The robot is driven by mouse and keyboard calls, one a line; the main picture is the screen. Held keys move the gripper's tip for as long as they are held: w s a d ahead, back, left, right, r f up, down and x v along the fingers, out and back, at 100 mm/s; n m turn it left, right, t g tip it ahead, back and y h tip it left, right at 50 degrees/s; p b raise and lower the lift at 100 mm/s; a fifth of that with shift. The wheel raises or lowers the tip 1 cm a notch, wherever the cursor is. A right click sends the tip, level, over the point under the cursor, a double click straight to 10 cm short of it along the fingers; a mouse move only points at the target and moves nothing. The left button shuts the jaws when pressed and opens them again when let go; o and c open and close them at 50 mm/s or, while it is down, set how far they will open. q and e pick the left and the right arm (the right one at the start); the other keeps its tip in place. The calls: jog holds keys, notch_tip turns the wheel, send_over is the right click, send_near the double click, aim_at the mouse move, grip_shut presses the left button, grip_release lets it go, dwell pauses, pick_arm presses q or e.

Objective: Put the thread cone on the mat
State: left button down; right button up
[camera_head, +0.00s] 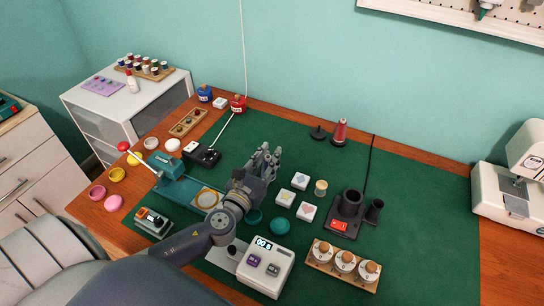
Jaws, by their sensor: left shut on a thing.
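A dark red thread cone (340,133) stands upright near the back edge of the green mat (420,215), which covers most of the table. My left gripper (268,154) is over the mat's left middle, to the left of the cone and apart from it. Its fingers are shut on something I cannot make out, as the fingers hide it. My right gripper is not in view.
A small black stand (319,132) is left of the cone. The mat's right side is clear.

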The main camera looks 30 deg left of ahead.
pick_arm(q)
jog(key=w, duration=0.2)
jog(key=shift+w+a+f, duration=0.15)
jog(key=shift+w+a, duration=0.15)
jog(key=shift+a, duration=0.05)
notch_tip(320, 180, down, 4)
jog(key=shift+w+r+b, duration=0.15)
jog(key=shift+r+b, duration=0.1)
jog(key=shift+b, duration=0.6)
jog(key=shift+f, duration=0.25)
jog(key=c, duration=1.3)
grip_release()
jog(key=shift+c, duration=0.2)
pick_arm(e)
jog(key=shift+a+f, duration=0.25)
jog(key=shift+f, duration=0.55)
pick_arm(q)
jog(key=shift+r, duration=0.1)
